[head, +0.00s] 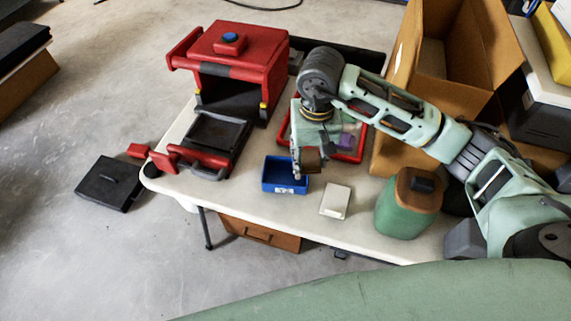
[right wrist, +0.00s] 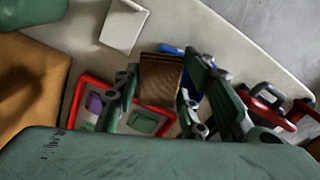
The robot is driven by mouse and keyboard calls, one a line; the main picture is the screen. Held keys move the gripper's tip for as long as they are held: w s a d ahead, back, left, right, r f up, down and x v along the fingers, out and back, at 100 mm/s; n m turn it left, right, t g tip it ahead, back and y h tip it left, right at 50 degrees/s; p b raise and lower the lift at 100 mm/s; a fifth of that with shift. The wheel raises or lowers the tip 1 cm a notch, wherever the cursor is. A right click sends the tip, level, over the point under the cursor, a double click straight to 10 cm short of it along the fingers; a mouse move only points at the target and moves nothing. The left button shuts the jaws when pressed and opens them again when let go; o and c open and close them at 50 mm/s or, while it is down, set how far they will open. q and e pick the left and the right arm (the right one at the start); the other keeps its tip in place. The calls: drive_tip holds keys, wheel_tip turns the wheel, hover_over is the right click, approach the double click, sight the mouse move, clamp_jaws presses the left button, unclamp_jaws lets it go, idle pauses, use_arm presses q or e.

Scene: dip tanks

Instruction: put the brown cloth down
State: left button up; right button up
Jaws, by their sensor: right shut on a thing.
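The brown cloth (right wrist: 160,82) is a small folded square between the two fingers of my right gripper (right wrist: 160,88) in the right wrist view. The gripper is shut on it. In the head view the brown cloth (head: 311,160) shows at the gripper's tip (head: 305,160), next to the blue bin's right end. It appears held above the table, though the exact height cannot be told. My left gripper is not in view.
A blue bin (head: 284,187), a white box (head: 335,201) and a green canister (head: 408,205) stand on the white table (head: 270,220). A red-rimmed tray (head: 358,156) with a purple item lies behind the gripper. A red machine (head: 240,60) and a cardboard box (head: 405,50) stand farther back.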

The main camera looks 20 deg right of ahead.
drive_tip(key=w+a+f+p, duration=0.1)
drive_tip(key=f, duration=0.1)
drive_tip(key=w+a+f+p, duration=0.1)
drive_tip(key=w+a+f, duration=0.1)
drive_tip(key=f, duration=0.1)
drive_tip(key=w+a+f, duration=0.1)
drive_tip(key=f, duration=0.2)
drive_tip(key=shift+w+a+p, duration=0.25)
drive_tip(key=shift+w+p, duration=0.1)
drive_tip(key=shift+p, duration=0.05)
drive_tip(key=shift+f+b, duration=0.6)
drive_tip(key=shift+b, duration=0.3)
drive_tip(key=o, duration=1.1)
